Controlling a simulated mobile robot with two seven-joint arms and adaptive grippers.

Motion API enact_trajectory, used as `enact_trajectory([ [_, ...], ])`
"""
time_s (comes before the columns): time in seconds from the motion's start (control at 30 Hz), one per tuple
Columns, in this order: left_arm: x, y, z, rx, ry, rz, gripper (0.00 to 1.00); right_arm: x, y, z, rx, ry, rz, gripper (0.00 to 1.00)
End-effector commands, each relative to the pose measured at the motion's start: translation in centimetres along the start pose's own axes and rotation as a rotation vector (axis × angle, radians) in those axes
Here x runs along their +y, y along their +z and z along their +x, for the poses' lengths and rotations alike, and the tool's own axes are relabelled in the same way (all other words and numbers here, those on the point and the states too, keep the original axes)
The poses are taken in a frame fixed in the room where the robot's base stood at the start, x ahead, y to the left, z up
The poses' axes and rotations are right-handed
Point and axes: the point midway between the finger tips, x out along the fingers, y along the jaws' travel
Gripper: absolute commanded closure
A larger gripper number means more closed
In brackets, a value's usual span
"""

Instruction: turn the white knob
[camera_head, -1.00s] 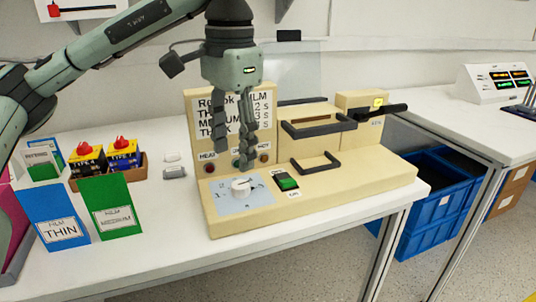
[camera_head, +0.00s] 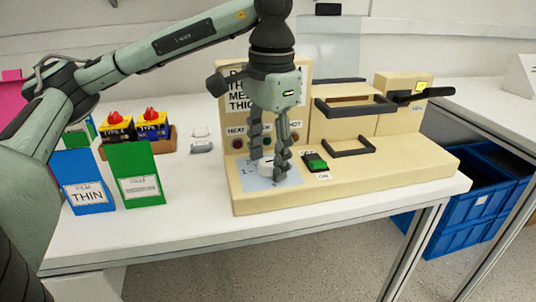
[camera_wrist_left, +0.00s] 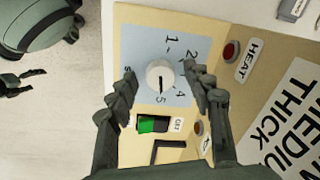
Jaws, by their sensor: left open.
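The white knob (camera_head: 266,167) is a round dial on a light-blue numbered plate, at the front left of the beige machine (camera_head: 350,186). My left gripper (camera_head: 269,172) points down over it, and its fingers partly hide the knob and the plate in the head view. In the left wrist view the knob (camera_wrist_left: 159,75) shows whole, with a dark pointer line toward the 5. The fingers of my left gripper (camera_wrist_left: 160,88) are open, one on each side of the knob, with gaps between. I cannot tell whether the fingertips are at knob height.
A green switch (camera_head: 316,163) sits right of the knob. Black handles (camera_head: 355,106) are on the machine further right. Blue (camera_head: 85,184) and green (camera_head: 135,176) film boxes stand on the table to the left. Blue crates (camera_head: 470,205) are below at right.

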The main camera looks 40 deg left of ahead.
Motion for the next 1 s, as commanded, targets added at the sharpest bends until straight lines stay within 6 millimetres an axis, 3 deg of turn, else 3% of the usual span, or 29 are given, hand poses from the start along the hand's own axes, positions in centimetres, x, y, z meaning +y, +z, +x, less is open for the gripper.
enact_trajectory([
  [0.07,0.0,0.0,0.0,0.0,0.0,0.0,0.49,0.02,-0.01,0.01,0.0,0.0,0.0,0.17],
  [0.47,0.0,0.0,-0.03,0.0,0.001,-0.001,0.98,0.02,-0.01,0.04,0.001,0.001,0.0,0.17],
  [0.77,0.01,-0.03,0.0,-0.001,0.001,-0.032,0.99,0.03,0.1,0.12,-0.003,0.001,-0.001,0.17],
  [1.0,0.05,-0.08,0.03,-0.009,0.001,-0.16,0.99,0.14,-0.23,-0.71,0.007,0.005,0.0,0.17],
])
